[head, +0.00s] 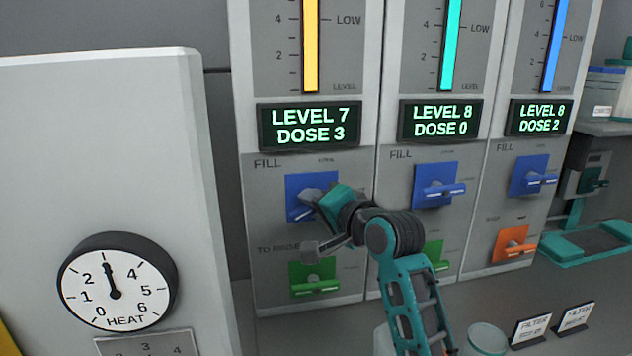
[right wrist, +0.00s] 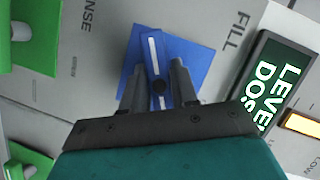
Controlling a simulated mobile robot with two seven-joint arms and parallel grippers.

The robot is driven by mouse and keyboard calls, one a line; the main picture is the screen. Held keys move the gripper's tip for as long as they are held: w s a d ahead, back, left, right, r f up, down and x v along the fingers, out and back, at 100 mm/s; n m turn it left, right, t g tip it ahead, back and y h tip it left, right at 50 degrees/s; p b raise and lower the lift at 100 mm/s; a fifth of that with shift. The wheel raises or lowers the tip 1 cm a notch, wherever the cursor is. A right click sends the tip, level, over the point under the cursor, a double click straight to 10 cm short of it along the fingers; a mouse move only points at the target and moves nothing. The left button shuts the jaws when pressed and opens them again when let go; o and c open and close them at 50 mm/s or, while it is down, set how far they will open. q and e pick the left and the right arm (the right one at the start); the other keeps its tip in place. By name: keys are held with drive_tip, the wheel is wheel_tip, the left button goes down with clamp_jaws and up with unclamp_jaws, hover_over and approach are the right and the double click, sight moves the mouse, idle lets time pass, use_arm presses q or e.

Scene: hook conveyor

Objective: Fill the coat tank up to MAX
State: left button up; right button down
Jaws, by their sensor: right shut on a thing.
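Three tank panels stand side by side; their names are out of view, so I cannot tell which is the coat tank. The left panel's display (head: 310,124) reads LEVEL 7, DOSE 3, under a yellow gauge (head: 310,45). My right gripper (head: 314,197) is at that panel's blue FILL valve (head: 297,184). In the right wrist view its two fingers (right wrist: 158,80) are shut on the valve's blue handle (right wrist: 152,50), one on each side. In the head view the gripper hides most of this handle. My left gripper is not in view.
Green valves (head: 301,283) and an orange valve (head: 512,245) sit below. A HEAT dial (head: 117,282) is on a pale cabinet (head: 100,150) at left.

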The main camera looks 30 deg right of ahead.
drive_tip(key=shift+n+g+h+p, duration=0.4)
drive_tip(key=shift+n+p, duration=0.4)
drive_tip(key=shift+p, duration=0.3)
drive_tip(key=c, duration=1)
unclamp_jaws()
drive_tip(key=shift+o, duration=0.2)
drive_tip(key=shift+s, duration=0.1)
drive_tip(key=v, duration=1.2)
drive_tip(key=shift+s, duration=0.35)
drive_tip(key=shift+d+r, duration=0.1)
